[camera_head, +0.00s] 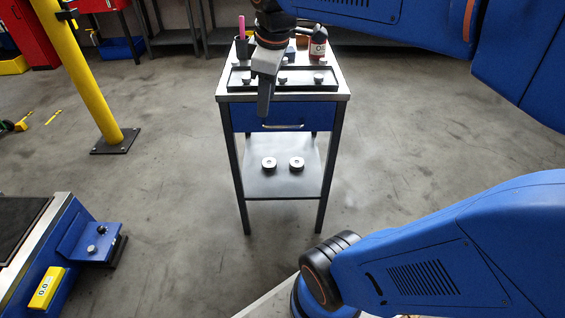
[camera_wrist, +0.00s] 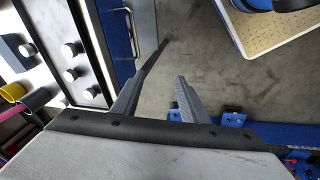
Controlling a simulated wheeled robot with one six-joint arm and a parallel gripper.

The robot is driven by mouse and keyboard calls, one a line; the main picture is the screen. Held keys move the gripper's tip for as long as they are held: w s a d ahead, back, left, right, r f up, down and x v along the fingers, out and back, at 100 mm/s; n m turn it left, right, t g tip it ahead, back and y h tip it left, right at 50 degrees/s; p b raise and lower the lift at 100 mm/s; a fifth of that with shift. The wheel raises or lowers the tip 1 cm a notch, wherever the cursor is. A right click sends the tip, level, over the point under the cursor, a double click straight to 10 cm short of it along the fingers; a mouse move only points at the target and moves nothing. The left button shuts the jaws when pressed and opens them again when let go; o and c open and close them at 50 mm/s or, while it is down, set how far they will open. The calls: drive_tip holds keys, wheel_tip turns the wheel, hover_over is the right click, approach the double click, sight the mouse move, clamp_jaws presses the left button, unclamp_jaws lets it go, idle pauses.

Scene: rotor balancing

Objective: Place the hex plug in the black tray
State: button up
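The black tray (camera_head: 335,85) lies on top of the blue cart and holds several small silver pieces (camera_head: 283,79). The tray also shows at the left of the wrist view, with round-topped silver pieces (camera_wrist: 70,75) in and around it. I cannot tell which piece, if any, is the hex plug. My gripper (camera_head: 264,114) points down in front of the tray's left part and hides some of it. In the wrist view my gripper (camera_wrist: 163,76) has its two fingers apart, with only floor and cart edge seen between them.
A red-labelled bottle (camera_head: 318,43) and a dark cup with a pink marker (camera_head: 242,30) stand at the cart's back. A yellow post (camera_head: 85,75) stands left. A blue bench with a control box (camera_head: 90,245) is at lower left.

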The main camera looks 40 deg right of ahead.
drive_tip(key=s+a+f+m+t, duration=0.1)
drive_tip(key=s+a+f+m, duration=0.2)
drive_tip(key=s+f+m, duration=0.5)
drive_tip(key=s+f, duration=0.3)
drive_tip(key=shift+a+f+m+t, duration=0.15)
drive_tip(key=shift+m+t, duration=0.15)
drive_tip(key=shift+t, duration=0.1)
idle(0.5)
